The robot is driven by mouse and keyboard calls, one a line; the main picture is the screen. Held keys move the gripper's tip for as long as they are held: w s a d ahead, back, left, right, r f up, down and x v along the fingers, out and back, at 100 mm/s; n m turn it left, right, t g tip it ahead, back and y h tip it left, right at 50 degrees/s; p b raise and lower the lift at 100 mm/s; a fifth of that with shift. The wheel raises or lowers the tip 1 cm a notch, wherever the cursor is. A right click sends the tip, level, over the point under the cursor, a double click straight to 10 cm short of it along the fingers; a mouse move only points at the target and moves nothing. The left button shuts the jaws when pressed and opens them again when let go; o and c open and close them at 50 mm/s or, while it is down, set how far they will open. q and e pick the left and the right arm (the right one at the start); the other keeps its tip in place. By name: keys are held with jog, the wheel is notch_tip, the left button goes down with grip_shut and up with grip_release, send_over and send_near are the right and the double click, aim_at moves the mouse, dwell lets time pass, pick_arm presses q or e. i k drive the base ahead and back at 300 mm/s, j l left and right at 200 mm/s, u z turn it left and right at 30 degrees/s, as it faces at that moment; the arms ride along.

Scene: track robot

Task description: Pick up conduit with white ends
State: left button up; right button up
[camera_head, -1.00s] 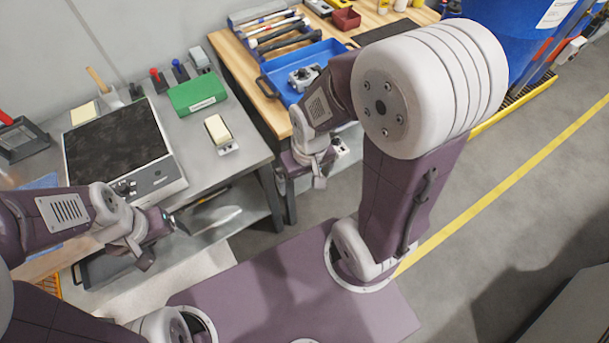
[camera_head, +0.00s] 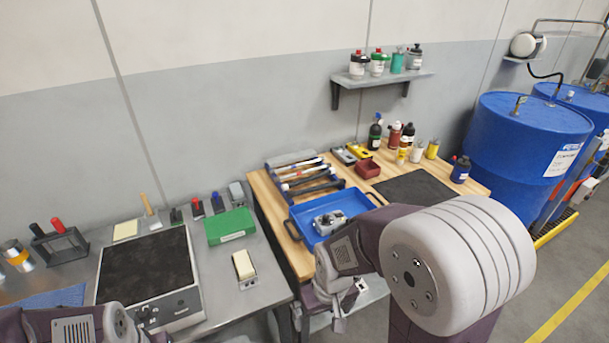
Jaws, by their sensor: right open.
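Several tube-like conduits (camera_head: 306,181) lie side by side in a rack (camera_head: 274,165) at the back left of the wooden bench. Some look dark with pale ends, and one looks pale along its length. They are too small to tell clearly which has white ends. My right gripper (camera_head: 340,318) is open and empty, pointing down by the front edge of the wooden bench, well in front of the rack and apart from it. My left arm shows at the bottom left, with its gripper below the picture edge.
A blue tray (camera_head: 362,204) with a metal part stands between the rack and my right arm. The wooden bench (camera_head: 288,246) also bears a dark mat (camera_head: 415,186), a red bin (camera_head: 367,169) and bottles. Left is a grey table (camera_head: 222,285) with a green box (camera_head: 230,227).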

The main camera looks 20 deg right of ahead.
aim_at(331, 170)
jog(key=i+l+z, duration=0.1)
jog(key=l+z, duration=0.2)
jog(key=i+l+z, duration=0.3)
jog(key=l, duration=0.2)
jog(key=i+l+z, duration=0.1)
jog(key=l+z, duration=0.2)
jog(key=i+l+z, duration=0.3)
jog(key=k+l, duration=0.05)
jog(key=k, duration=0.05)
